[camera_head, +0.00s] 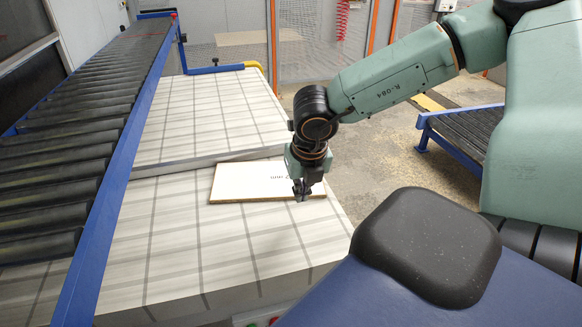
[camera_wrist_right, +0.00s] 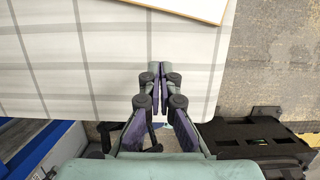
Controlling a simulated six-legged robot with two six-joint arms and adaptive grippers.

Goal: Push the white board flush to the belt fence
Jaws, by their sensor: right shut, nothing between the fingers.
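The white board (camera_head: 240,184) lies flat on the plaid-patterned table surface (camera_head: 180,250), near its right side in the head view. Its front edge is brown. In the wrist view a corner of the board (camera_wrist_right: 195,6) shows at the top. My right gripper (camera_head: 302,195) points down at the board's right end and hides part of it in the head view. In the wrist view its fingers (camera_wrist_right: 159,75) are shut with nothing between them, and the board lies ahead of the fingertips, apart from them. I cannot tell their height above the table. My left gripper is out of view.
The blue belt fence (camera_head: 113,200) runs along the left of the table, beside a conveyor of black rollers (camera_head: 52,170). Bare table lies between board and fence. A step or seam crosses the table behind the board. Another roller conveyor (camera_head: 470,130) stands at right.

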